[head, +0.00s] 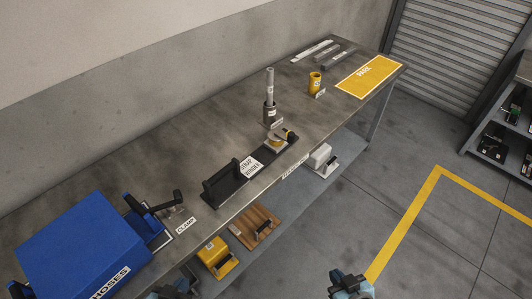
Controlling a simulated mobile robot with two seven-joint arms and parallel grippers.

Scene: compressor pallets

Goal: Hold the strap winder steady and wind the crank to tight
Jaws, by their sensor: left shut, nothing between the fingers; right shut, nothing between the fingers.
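The strap winder (231,189) stands on the workbench as a long black base with a raised black handle at its left end and a white label in the middle. At its right end is a small yellow and black part, probably the drum and crank (288,136); its details are too small to tell. My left gripper (174,288) is at the bottom edge, in front of the bench and partly cut off, shut and empty. My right gripper (350,286) is at the bottom over the floor, shut and empty. Both are well apart from the winder.
The workbench (150,158) carries a blue hoses case (80,245), a clamp (160,205), an upright grey cylinder (270,105), a yellow cup (315,82) and a yellow mat (368,77). A lower shelf holds several items.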

